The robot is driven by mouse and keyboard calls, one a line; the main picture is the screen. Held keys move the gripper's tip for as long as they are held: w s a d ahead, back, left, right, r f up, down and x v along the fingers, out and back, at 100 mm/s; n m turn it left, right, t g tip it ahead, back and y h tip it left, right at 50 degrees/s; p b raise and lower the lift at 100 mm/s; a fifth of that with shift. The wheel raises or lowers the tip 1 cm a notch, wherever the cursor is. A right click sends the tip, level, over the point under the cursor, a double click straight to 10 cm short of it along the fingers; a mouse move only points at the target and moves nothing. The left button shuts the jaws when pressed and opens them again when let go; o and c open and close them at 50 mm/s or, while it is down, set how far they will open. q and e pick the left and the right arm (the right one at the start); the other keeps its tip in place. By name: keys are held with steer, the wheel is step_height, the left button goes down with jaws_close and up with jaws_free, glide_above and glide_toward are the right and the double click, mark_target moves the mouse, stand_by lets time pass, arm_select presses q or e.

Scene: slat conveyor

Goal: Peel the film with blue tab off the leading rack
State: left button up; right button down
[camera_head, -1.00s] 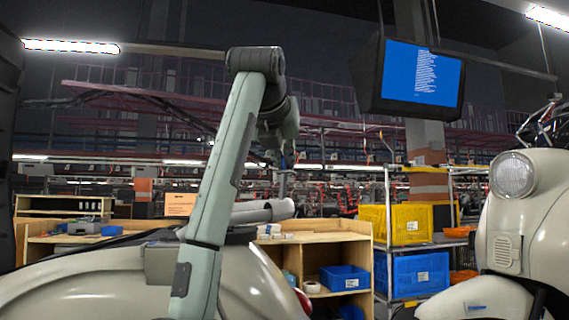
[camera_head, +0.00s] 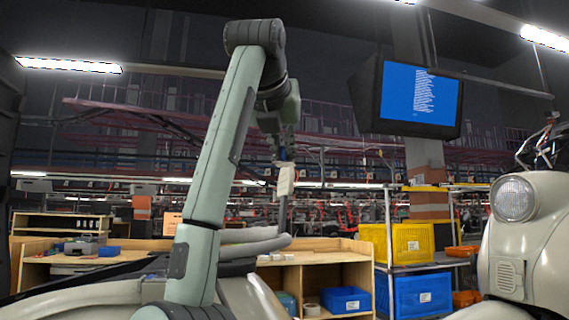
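A cream scooter body (camera_head: 80,301) lies low at left, partly behind my arm. Grey tubular parts (camera_head: 262,243) show beside the arm. No rack or blue tab can be made out. My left gripper is not in view.
A cream scooter with a round headlight (camera_head: 514,200) stands at right. Behind are a wooden bench (camera_head: 330,257), a yellow bin (camera_head: 411,243) and blue bin (camera_head: 422,294) on a metal shelf, and a hanging screen (camera_head: 418,95). The air around the gripper looks clear.

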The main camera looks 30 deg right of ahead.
steer(key=shift+r, duration=0.15)
steer(key=shift+s+a+r, duration=0.25)
steer(key=shift+s+r, duration=0.25)
steer(key=shift+r, duration=0.45)
steer(key=shift+s+a+r, duration=0.25)
steer(key=shift+s+r, duration=0.3)
steer(key=shift+r, duration=0.45)
steer(key=shift+s+a+r, duration=0.25)
steer(key=shift+s+r, duration=0.25)
steer(key=shift+r, duration=0.45)
steer(key=shift+w+f, duration=0.1)
